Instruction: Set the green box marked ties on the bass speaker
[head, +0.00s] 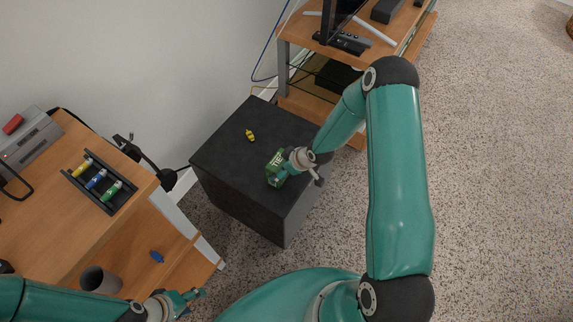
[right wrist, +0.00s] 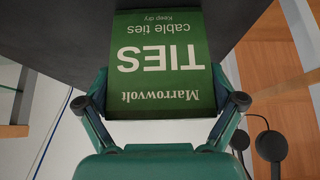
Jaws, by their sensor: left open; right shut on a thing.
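The green box marked TIES (head: 274,169) is in my right gripper (head: 284,171), over the top of the bass speaker (head: 228,168), a dark grey cube on the floor. In the right wrist view, the fingers (right wrist: 160,108) are shut on both sides of the green box (right wrist: 162,60), whose printing appears upside down. The dark speaker top (right wrist: 70,35) lies beyond it. I cannot tell whether the box touches the speaker. My left gripper (head: 192,299) is open and empty at the lower left, near the wooden desk.
A small yellow object (head: 250,135) lies on the speaker top. The desk (head: 50,200) on the left holds a black rack (head: 72,180) of coloured items. A blue object (head: 157,257) and a grey cup (head: 99,280) stand lower. A wooden TV stand (head: 325,105) is behind the speaker.

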